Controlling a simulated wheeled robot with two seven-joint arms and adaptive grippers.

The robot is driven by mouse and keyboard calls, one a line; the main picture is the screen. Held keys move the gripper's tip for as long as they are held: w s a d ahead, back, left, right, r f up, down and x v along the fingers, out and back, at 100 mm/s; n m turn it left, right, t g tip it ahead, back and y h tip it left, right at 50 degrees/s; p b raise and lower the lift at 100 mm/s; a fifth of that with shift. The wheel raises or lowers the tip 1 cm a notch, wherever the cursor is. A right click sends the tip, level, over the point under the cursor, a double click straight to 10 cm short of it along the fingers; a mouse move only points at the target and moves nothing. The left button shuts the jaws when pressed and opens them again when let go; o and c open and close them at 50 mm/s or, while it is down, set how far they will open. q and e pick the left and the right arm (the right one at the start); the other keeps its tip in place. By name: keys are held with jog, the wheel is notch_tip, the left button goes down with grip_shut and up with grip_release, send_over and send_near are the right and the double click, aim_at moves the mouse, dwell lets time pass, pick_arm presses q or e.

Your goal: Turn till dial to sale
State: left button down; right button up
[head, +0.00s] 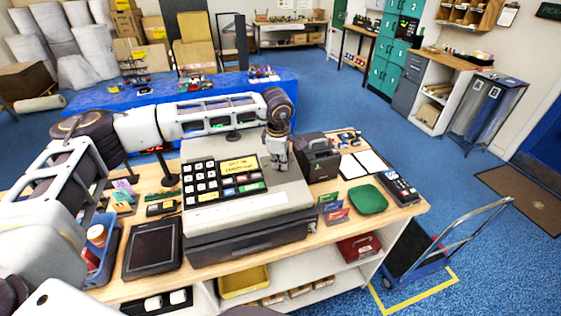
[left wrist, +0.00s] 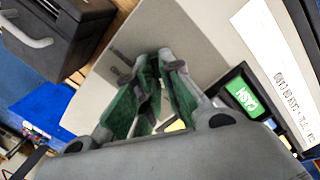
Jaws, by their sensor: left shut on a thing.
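My left gripper (head: 279,168) points down at the top right of the till. In the left wrist view its green-padded fingers (left wrist: 160,72) come close together over the till's grey top (left wrist: 195,40). The gripper is shut on a small part there, which I take to be the till dial. The fingers hide the dial and its marks, so its setting cannot be read. My right gripper is not in view.
A dark box with a handle (head: 318,160) stands close right of the gripper. A green tray (head: 367,199) and a card terminal (head: 400,189) are further right. A black tablet (head: 152,247) and a blue basket (head: 100,245) are left of the till. The counter is crowded.

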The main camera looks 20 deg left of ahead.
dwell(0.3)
pick_arm(q)
jog(key=shift+f+m+b, duration=0.1)
jog(key=shift+m+b, duration=1.65)
jog(key=shift+m, duration=0.25)
jog(key=shift+w+m+g+b, duration=0.1)
jog(key=shift+m+g+b, duration=0.3)
jog(key=shift+m+b, duration=0.95)
jog(key=shift+m+p, duration=0.4)
jog(key=shift+m, duration=0.15)
jog(key=c, duration=1.6)
grip_release()
jog(key=shift+o, duration=0.2)
jog(key=shift+r, duration=0.25)
